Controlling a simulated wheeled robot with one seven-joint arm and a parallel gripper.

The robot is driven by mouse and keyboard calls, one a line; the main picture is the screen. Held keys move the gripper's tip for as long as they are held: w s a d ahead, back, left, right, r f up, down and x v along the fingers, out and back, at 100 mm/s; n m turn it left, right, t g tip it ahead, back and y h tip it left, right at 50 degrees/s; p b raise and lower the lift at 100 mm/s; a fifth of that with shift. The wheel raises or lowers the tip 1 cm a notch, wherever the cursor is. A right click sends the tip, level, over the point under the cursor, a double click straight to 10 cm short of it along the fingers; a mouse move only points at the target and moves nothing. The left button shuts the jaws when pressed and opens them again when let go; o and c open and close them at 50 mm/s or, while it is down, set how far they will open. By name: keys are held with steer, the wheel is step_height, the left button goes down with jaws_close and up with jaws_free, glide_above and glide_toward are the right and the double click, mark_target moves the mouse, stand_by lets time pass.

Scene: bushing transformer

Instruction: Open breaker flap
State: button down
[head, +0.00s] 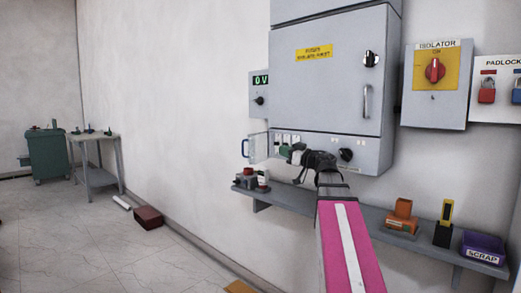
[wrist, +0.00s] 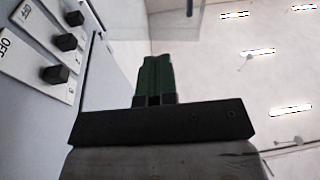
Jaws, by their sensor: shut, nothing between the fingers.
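The breaker flap (head: 259,147) is a clear pane with a blue handle, at the lower left of the grey cabinet. It stands swung out to the left, off the breaker row. The white breakers (head: 287,138) show uncovered in the cabinet's lower section. In the wrist view, breakers (wrist: 62,42) with black toggles and OFF labels run down the left. My gripper (head: 290,151) has green fingers, shut and empty, just in front of the breakers. The fingers (wrist: 155,75) point upward in the wrist view, beside the panel. A translucent pane edge, likely the flap, crosses its top.
A grey shelf (head: 385,229) below the cabinet holds a button box (head: 250,180), orange blocks (head: 402,215), a yellow-black tool (head: 445,222) and a purple scrap bin (head: 483,247). The isolator (head: 435,75) and padlock board are at right. The floor at left is mostly clear.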

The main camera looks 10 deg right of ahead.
mark_target(257, 146)
steer(key=w+a+n+g, duration=0.1)
steer(key=w+a+g, duration=0.2)
steer(key=a, duration=0.7)
steer(key=shift+w+a+r+g+y, duration=0.3)
steer(key=shift+w+a+r, duration=0.1)
steer(key=shift+w, duration=0.7)
steer(key=shift+a+f, duration=0.1)
